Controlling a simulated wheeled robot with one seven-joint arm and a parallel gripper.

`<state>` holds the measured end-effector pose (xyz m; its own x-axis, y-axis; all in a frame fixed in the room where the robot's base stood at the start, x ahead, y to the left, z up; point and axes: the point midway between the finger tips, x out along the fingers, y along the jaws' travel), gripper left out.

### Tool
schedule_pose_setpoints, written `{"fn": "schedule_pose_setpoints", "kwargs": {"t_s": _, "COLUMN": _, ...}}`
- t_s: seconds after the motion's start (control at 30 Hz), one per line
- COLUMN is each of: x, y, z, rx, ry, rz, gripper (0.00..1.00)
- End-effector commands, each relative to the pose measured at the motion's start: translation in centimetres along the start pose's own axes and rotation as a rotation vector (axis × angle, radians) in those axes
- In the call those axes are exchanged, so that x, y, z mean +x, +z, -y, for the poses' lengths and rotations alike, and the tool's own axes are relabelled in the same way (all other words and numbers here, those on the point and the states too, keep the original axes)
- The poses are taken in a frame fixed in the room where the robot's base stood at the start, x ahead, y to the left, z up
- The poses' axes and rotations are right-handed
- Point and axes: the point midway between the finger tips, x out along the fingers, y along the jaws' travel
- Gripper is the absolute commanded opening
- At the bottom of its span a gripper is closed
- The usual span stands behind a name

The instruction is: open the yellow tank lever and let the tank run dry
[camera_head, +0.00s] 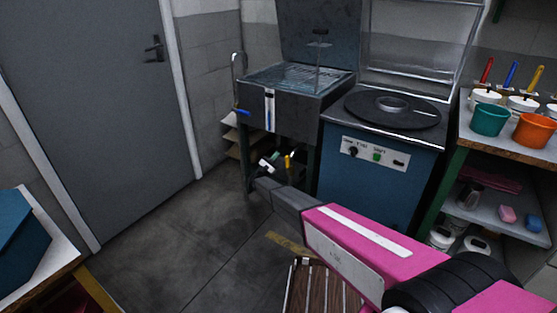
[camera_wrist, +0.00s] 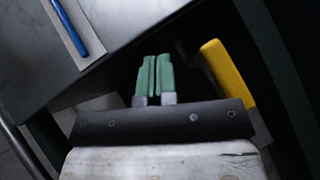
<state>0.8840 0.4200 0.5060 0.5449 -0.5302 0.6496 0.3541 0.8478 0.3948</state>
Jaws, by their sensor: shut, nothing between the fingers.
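The yellow lever (camera_head: 288,162) hangs below the dark metal tank (camera_head: 309,107), near the front of its underside. In the wrist view the yellow lever (camera_wrist: 228,73) is a slanted bar just right of my fingers, with a gap between them. My gripper (camera_head: 274,157) has green fingertips and is under the tank, left of the lever. In the wrist view my gripper (camera_wrist: 152,76) has its two fingers pressed together with nothing between them. The tank's top is open and shows a pale, shiny surface; its liquid level is unclear. The lever's pivot is hidden.
A blue bar on a pale strip (camera_head: 270,111) is on the tank's front; another blue handle (camera_head: 243,112) is at its left. A blue machine (camera_head: 365,183) stands close on the right. Shelving with pots (camera_head: 490,119) is farther right.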

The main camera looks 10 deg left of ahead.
Motion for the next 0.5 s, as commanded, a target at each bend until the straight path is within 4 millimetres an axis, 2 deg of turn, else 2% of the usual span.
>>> {"fn": "schedule_pose_setpoints", "kwargs": {"t_s": 0.03, "x": 0.1, "y": -1.2, "z": -1.2, "rx": 0.000, "ry": -0.001, "rz": 0.001, "gripper": 0.00}}
{"fn": "schedule_pose_setpoints", "kwargs": {"t_s": 0.07, "x": 0.0, "y": -1.4, "z": -1.7, "rx": 0.000, "ry": -0.001, "rz": 0.000, "gripper": 0.00}}
{"fn": "schedule_pose_setpoints", "kwargs": {"t_s": 0.13, "x": -1.2, "y": -0.4, "z": -2.4, "rx": 0.000, "ry": 0.000, "rz": 0.000, "gripper": 0.00}}
{"fn": "schedule_pose_setpoints", "kwargs": {"t_s": 0.5, "x": -6.3, "y": 1.6, "z": -6.8, "rx": 0.000, "ry": -0.001, "rz": 0.000, "gripper": 0.00}}
